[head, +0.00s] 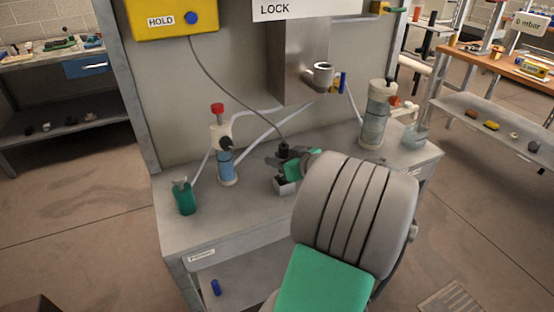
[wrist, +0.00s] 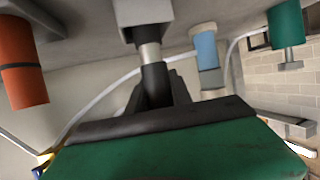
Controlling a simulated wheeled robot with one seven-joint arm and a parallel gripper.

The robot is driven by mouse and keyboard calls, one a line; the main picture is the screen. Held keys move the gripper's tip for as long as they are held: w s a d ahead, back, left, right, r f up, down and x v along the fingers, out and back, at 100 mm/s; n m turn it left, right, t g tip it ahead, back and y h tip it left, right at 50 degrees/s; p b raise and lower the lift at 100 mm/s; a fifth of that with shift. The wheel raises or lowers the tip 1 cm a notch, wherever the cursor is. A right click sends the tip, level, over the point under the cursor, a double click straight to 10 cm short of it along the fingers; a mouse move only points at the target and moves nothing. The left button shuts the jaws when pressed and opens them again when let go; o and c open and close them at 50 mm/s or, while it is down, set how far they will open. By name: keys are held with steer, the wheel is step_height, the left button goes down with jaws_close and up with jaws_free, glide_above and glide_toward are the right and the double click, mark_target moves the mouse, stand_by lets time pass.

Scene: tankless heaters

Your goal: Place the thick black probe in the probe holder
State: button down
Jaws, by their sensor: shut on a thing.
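The thick black probe (head: 283,148) hangs upright on a grey cable from the yellow box, above the bench. My gripper (head: 287,168) is shut on it; one green finger shows on its right side. In the wrist view, my gripper (wrist: 160,105) has its dark jaw across the black probe body (wrist: 155,84), whose silver end (wrist: 149,55) meets a grey block. That block, apparently the probe holder (head: 284,187), sits on the bench directly below the probe. It also shows in the wrist view (wrist: 142,12). How far the silver end sits in the block cannot be told.
A blue-bodied vessel with a red cap (head: 225,165) and a green cup (head: 184,197) stand left on the bench (head: 225,222). A larger clear cylinder (head: 374,115) stands right. Pale hoses run behind the probe. A metal fitting (head: 320,73) juts from the wall panel above.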

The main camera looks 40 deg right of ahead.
steer(key=shift+f, duration=0.2)
steer(key=c, duration=1.1)
jaws_free()
steer(key=shift+c, duration=0.2)
steer(key=shift+s+r, duration=0.25)
steer(key=shift+r, duration=0.1)
steer(key=v, duration=1.1)
steer(key=shift+s, duration=0.25)
steer(key=shift+r, duration=0.1)
